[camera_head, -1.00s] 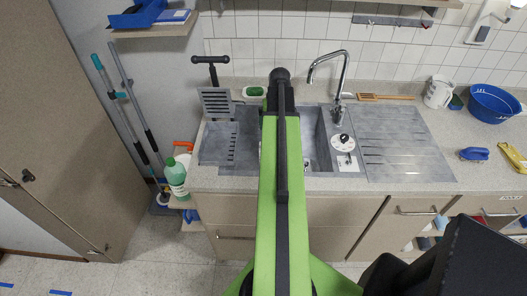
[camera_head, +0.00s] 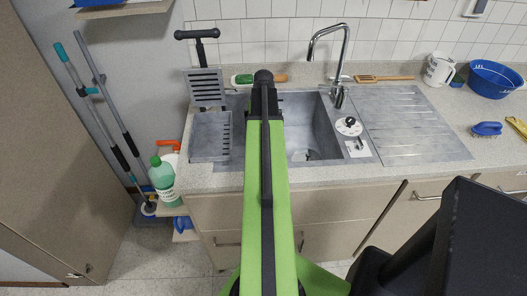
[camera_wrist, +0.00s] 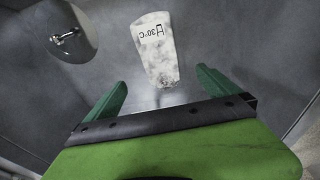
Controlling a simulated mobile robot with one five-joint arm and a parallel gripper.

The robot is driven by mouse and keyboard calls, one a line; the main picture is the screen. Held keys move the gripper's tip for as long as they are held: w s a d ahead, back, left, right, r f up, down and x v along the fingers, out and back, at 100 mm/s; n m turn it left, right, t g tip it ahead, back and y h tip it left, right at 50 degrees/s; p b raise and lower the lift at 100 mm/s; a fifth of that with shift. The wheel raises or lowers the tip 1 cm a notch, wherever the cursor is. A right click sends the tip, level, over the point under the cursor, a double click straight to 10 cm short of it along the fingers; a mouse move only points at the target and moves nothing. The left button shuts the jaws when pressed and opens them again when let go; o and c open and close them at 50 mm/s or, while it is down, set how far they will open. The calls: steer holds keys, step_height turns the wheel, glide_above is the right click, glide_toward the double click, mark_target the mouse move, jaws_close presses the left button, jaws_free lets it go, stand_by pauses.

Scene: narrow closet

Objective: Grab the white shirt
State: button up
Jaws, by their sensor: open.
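I see no white shirt in either view. My gripper (camera_wrist: 160,92) shows in the wrist view with its two green fingers apart and nothing between them. Beyond the fingertips is a pale, tapering piece (camera_wrist: 158,45) with a "30°C" print and a grey mottled lower part; I cannot tell what it is. It lies against a dark grey surface. In the head view my green arm reaches over the sink (camera_head: 318,135), and my gripper is hidden there.
A tall tap (camera_head: 338,65) rises behind the sink. A green-capped bottle (camera_head: 163,178) and mop handles (camera_head: 100,95) stand left. A white jug (camera_head: 438,68), a blue basin (camera_head: 494,78) and a blue brush (camera_head: 487,129) are on the right counter. The drainboard (camera_head: 410,125) is clear.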

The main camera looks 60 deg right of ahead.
steer(key=f+b, duration=0.3)
steer(key=d+f+b, duration=0.1)
steer(key=f+b, duration=0.2)
steer(key=f, duration=0.1)
steer(key=f+b, duration=0.3)
steer(key=f, duration=0.1)
steer(key=shift+w+d, duration=0.2)
steer(key=shift+w, duration=0.15)
steer(key=shift+r, duration=0.15)
steer(key=shift+c, duration=0.3)
steer(key=c, duration=1.8)
step_height(320, 180, up, 10)
steer(key=p, duration=1)
steer(key=shift+r, duration=0.1)
steer(key=shift+c, duration=0.2)
